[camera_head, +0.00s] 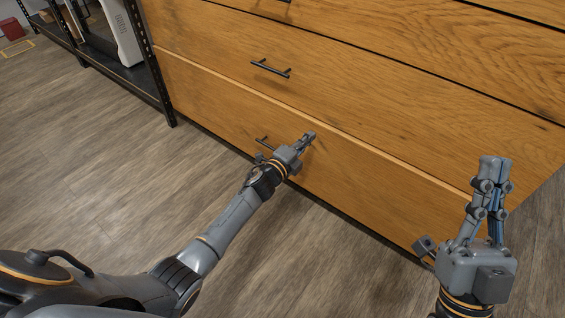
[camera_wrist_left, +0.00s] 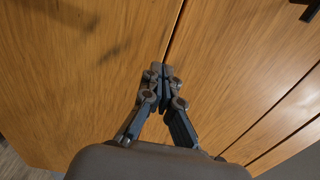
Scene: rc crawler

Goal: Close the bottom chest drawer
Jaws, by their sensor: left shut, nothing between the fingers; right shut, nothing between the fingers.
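The wooden chest's bottom drawer (camera_head: 360,180) is the lowest front in the head view. A lighter strip along its top edge suggests it stands slightly proud of the drawer above. Its black bar handle (camera_head: 264,142) is partly hidden by my left gripper (camera_head: 308,138). That gripper is shut and empty, with its fingertips at the drawer front, right of the handle; whether they touch is unclear. In the left wrist view, its closed fingertips (camera_wrist_left: 160,74) are near the dark seam between two fronts. My right gripper (camera_head: 494,170) is shut and empty, in front of the chest's right part.
The drawer above (camera_head: 340,85) has a black handle (camera_head: 271,68) and looks shut. A black metal shelf (camera_head: 160,85) with a white device (camera_head: 122,35) stands left of the chest. The wooden floor (camera_head: 120,170) in front is clear.

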